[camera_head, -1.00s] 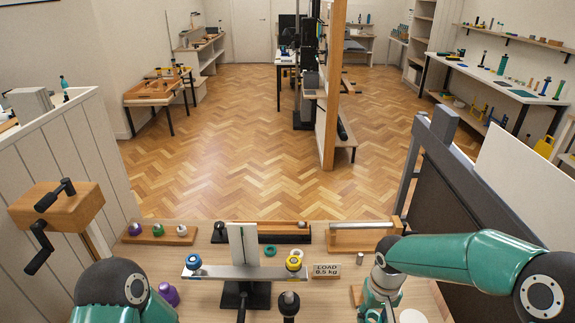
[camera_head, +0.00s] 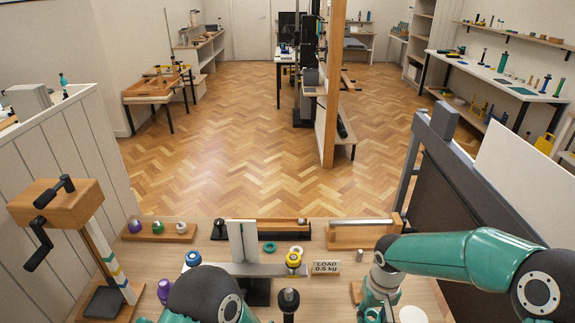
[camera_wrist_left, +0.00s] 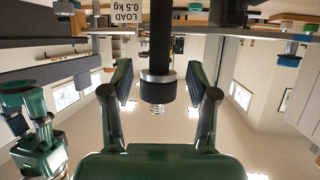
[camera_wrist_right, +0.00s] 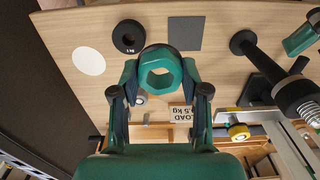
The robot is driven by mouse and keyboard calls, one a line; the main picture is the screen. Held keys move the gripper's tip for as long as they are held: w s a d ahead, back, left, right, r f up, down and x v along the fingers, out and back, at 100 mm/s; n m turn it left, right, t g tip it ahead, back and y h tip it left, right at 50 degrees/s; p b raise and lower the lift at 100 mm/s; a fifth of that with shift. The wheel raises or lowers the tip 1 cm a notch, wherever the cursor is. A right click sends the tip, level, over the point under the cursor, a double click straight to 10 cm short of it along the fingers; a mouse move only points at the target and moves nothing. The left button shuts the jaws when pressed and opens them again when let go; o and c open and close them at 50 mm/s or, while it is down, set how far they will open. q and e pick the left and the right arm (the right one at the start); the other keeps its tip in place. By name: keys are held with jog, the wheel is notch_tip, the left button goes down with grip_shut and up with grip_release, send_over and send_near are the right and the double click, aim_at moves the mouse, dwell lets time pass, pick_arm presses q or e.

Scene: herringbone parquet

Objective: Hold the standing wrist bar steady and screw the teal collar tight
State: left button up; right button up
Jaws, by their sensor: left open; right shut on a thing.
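The standing wrist bar (camera_head: 288,301) is upright at the front of the table, a dark bar with a pale top. In the left wrist view the bar (camera_wrist_left: 157,88) has a silver band and a threaded end. My left gripper (camera_wrist_left: 158,82) is open, its fingers on either side of the bar with gaps. It is hidden behind my arm in the head view. My right gripper (camera_wrist_right: 160,88) is shut on the teal collar (camera_wrist_right: 145,76), a ring with a hexagonal hole, held apart from the bar, which shows at right in that view (camera_wrist_right: 298,98).
A beam with blue (camera_head: 193,258) and yellow (camera_head: 293,259) weights stands behind the bar. A load sign (camera_head: 326,267) is to its right. A loose green ring (camera_head: 269,248) lies behind. A black disc (camera_wrist_right: 128,37) and a white disc (camera_wrist_right: 88,60) lie on the tabletop.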

aim_at(288, 317)
pick_arm(q)
jog(key=shift+x, duration=3.85)
jog(key=shift+c, duration=0.3)
grip_shut()
pick_arm(e)
jog(key=shift+f, duration=0.1)
jog(key=o, duration=0.4)
jog(key=c, duration=0.6)
